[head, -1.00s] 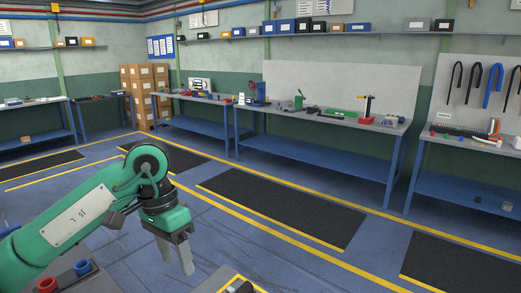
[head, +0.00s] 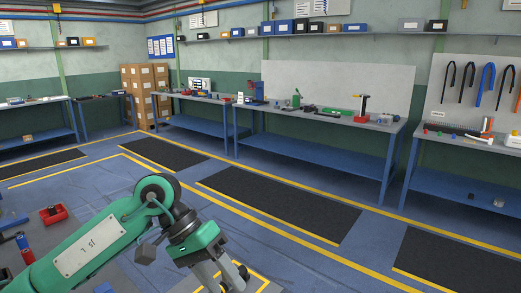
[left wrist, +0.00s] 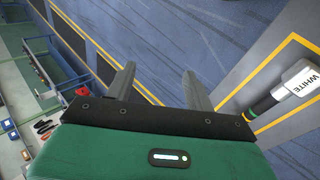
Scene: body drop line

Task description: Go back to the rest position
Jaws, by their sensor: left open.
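My left arm comes in from the lower left in the head view, green with a dark wrist. Its gripper (head: 232,283) is low in the picture, partly cut by the bottom edge. In the left wrist view the two grey fingers of the left gripper (left wrist: 160,88) stand well apart with nothing between them, above the blue floor. My right gripper is not in view.
A red bin (head: 54,214) and small tools lie at the lower left. Blue workbenches (head: 310,151) line the back wall. Dark mats (head: 280,211) lie on open floor before them.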

